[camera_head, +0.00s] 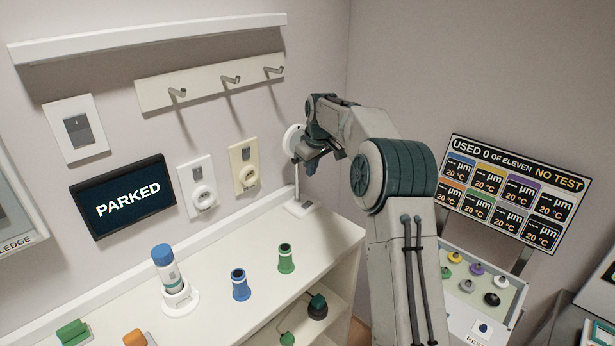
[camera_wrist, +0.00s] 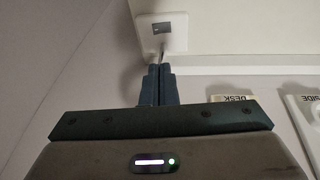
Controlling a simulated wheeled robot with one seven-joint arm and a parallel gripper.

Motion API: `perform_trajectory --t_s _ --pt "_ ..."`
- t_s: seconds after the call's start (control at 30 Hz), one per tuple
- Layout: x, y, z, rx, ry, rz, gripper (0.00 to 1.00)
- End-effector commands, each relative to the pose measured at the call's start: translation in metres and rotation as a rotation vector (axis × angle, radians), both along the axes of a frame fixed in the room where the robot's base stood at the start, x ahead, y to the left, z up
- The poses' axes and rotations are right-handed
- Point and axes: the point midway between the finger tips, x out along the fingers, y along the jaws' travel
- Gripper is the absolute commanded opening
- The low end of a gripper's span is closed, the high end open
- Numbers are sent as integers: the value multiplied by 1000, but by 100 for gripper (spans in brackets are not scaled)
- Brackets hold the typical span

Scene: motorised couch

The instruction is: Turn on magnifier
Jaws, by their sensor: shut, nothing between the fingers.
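The magnifier (camera_head: 291,140) stands at the far right end of the white shelf top in the head view, with a round white head on a thin upright post. Its white base (camera_head: 299,209) rests on the shelf; the base also shows at the top of the wrist view (camera_wrist: 178,41), with a grey square on it. My gripper (camera_head: 310,168) is beside the magnifier head and partly covers it. Its fingers (camera_wrist: 158,72) are shut and empty, pointing toward the base. I cannot tell whether they touch the post or whether the magnifier is on.
Two wall sockets (camera_head: 198,187) (camera_head: 244,166) are left of the magnifier. A blue-capped bottle (camera_head: 163,257), a blue holder (camera_head: 240,285) and a green holder (camera_head: 286,259) stand on the shelf. A hook rail (camera_head: 205,82) is above. A "PARKED" screen (camera_head: 122,197) hangs left.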

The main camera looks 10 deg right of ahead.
Motion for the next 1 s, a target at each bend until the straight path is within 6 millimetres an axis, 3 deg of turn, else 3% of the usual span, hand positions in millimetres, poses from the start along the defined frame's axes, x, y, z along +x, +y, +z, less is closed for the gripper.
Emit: perform_trajectory --t_s 0.4,0.53,0.73,1.0 --pt "25 10 -81 3 3 6 0" --pt "29 5 -101 3 2 6 0" --pt "33 0 -118 3 0 6 0" --pt "33 -1 -121 3 -2 6 0"
